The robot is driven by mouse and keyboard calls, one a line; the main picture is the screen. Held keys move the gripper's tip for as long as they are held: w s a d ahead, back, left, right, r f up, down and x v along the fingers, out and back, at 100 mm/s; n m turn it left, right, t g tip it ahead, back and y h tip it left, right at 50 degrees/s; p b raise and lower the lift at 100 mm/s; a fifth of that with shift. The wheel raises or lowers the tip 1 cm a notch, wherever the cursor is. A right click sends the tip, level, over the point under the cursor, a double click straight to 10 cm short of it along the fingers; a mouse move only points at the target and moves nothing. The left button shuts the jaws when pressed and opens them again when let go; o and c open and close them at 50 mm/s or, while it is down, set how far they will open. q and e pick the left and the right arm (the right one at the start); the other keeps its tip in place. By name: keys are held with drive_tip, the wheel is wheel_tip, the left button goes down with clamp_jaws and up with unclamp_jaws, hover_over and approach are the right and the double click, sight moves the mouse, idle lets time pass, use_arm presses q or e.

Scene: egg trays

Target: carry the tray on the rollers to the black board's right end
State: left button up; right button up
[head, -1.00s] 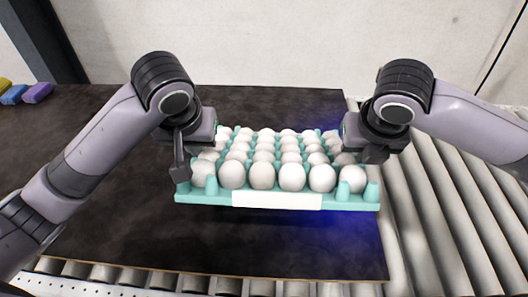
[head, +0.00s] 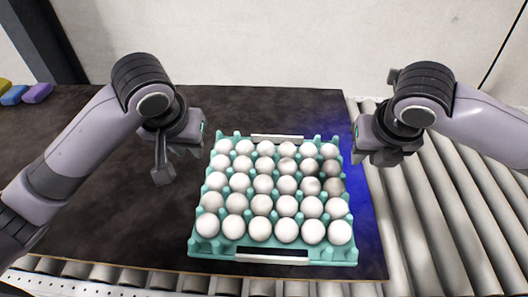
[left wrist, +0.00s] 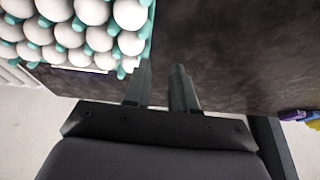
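The teal tray (head: 205,248), full of white eggs, lies on the right end of the black board (head: 110,235). It looks level, with its front edge close to the board's front edge. My left gripper (head: 178,165) is open and empty, just left of the tray. In the left wrist view, its two fingers (left wrist: 160,88) stand apart with nothing between them, beside the tray's edge (left wrist: 147,30). My right gripper (head: 372,158) is off the tray's right side, clear of it. It holds nothing and appears open, though its fingertips are hard to make out.
Wide grey rollers (head: 440,220) run along the board's right side. A narrower roller track (head: 130,279) runs along the front. Blue, purple and yellow blocks (head: 37,93) lie at the far left. A pale wall stands behind.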

use_arm(q)
drive_tip(key=v, duration=1.2)
use_arm(e)
drive_tip(key=v, duration=1.2)
idle(0.4)
